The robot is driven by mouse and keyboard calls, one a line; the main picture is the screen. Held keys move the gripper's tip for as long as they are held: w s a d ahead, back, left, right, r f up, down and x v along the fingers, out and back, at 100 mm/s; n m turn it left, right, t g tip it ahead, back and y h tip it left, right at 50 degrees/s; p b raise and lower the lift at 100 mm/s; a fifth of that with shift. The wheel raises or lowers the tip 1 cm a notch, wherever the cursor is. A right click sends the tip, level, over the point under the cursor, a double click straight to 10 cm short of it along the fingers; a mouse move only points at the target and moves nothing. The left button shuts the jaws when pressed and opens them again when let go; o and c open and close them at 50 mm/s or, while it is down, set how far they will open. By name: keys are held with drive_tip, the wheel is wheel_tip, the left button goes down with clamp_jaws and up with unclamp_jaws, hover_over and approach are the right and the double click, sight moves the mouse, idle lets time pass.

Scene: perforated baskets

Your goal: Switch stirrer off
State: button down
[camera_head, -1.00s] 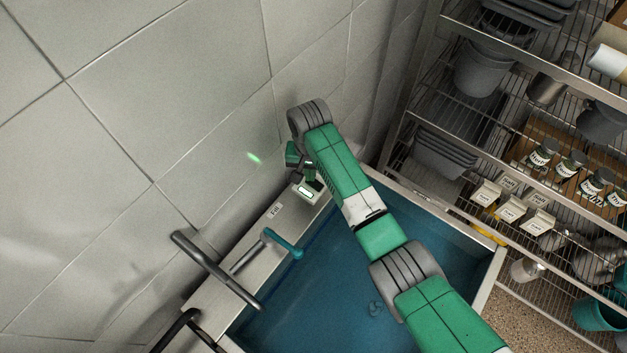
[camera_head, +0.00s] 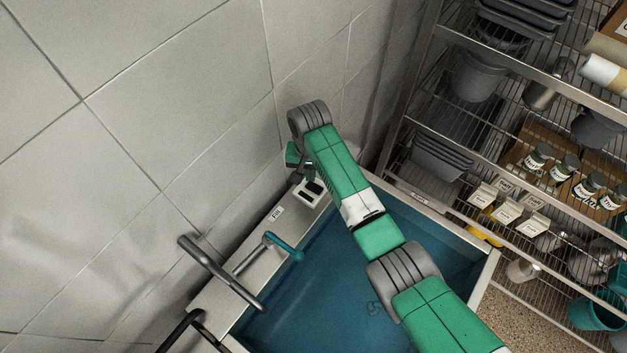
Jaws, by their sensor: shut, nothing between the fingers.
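A small white switch box (camera_head: 301,197) with a dark window sits on the metal ledge at the back of the blue basin (camera_head: 310,290). Its window shows no light. My gripper (camera_head: 306,170) is shut and points down just above and behind the box, partly hidden by my green wrist. I cannot tell whether its tips touch the box. A small faint ring shape (camera_head: 375,308) shows in the basin; I cannot tell whether it is the stirrer or whether it turns.
A teal spout (camera_head: 284,246) and a grey bar handle (camera_head: 220,272) stand along the ledge, near a small "Fill" label (camera_head: 277,212). A tiled wall (camera_head: 170,110) rises close behind. A wire rack (camera_head: 480,150) with tubs, jars and cartons stands at the right.

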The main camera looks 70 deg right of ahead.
sight(311, 185)
wheel_tip(311, 185, up, 4)
drive_tip(key=p, duration=0.3)
drive_tip(key=shift+f, duration=0.1)
idle(0.5)
